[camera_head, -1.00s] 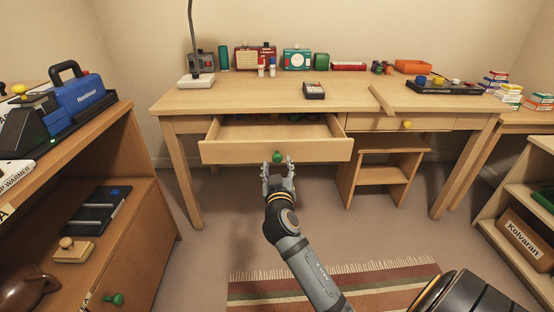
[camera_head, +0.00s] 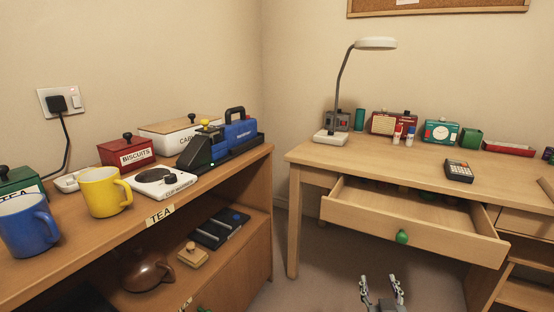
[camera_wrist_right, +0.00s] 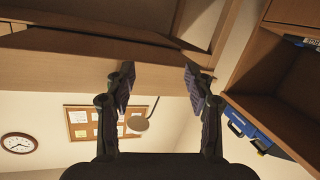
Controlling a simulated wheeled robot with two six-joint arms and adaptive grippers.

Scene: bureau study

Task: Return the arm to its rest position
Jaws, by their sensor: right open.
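My right gripper (camera_head: 382,292) shows at the bottom of the head view, its two fingers apart and empty. It is in front of and below the open desk drawer (camera_head: 372,212), apart from its green knob (camera_head: 401,236). In the right wrist view the open fingers (camera_wrist_right: 160,90) have nothing between them, and the wooden drawer front (camera_wrist_right: 60,68) spans the area beyond them. The rest of my right arm is out of the head view. My left gripper is not in view.
The desk (camera_head: 310,153) holds a lamp (camera_head: 375,44), radios and a calculator (camera_head: 458,171). At left, a shelf unit (camera_head: 262,158) carries a blue mug (camera_head: 28,226), a yellow mug (camera_head: 104,192), a cup warmer (camera_head: 160,183) and tins. Floor shows between shelf unit and desk.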

